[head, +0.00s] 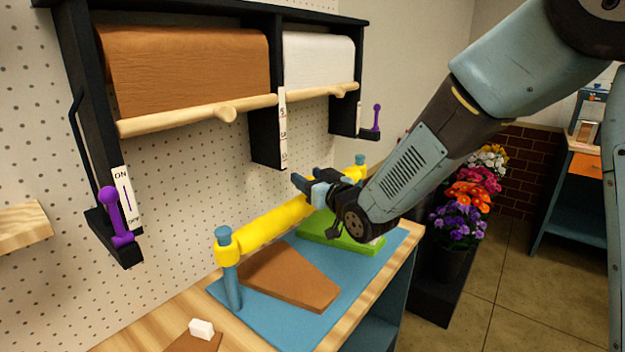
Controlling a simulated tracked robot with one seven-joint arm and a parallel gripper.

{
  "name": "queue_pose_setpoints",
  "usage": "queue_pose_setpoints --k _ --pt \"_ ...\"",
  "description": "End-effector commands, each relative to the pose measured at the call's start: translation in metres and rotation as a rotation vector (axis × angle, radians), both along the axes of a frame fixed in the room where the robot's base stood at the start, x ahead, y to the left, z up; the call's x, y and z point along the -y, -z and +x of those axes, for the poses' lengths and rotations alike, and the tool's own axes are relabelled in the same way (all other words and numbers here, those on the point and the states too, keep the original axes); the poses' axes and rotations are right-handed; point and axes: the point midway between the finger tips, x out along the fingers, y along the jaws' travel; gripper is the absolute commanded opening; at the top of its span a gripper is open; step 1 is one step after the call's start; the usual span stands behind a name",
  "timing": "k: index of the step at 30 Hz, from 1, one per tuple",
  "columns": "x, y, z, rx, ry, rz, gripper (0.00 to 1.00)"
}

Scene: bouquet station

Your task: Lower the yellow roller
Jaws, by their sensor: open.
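The yellow roller (268,224) runs slantwise above the blue mat (222,294) on the workbench. Its near end sits on a blue post (232,285), and its far end is at a second blue-capped post (360,160). The roller is raised, with a gap between it and the mat. My gripper (308,187) is open and empty, close to the far half of the roller. It hides part of the roller there. I cannot tell whether it touches the roller.
A brown sheet (288,277) and a green block (338,232) lie on the mat. Above hangs a dark rack (266,130) with brown paper (185,68), white paper (318,60) and purple levers (113,215). Flowers (468,195) stand right of the bench. A small white block (201,328) is in front.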

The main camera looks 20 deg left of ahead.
Motion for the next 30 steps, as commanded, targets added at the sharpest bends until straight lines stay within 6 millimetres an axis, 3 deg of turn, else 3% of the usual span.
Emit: queue_pose_setpoints --k 2,19,30 --pt "-0.0016 0.0 -0.0017 0.0 -0.003 0.0 0.54" --pt "-0.0044 -0.0001 -0.0048 0.0 -0.01 0.0 0.0" --pt "-0.0093 0.0053 -0.0092 -0.001 -0.019 0.0 0.0"
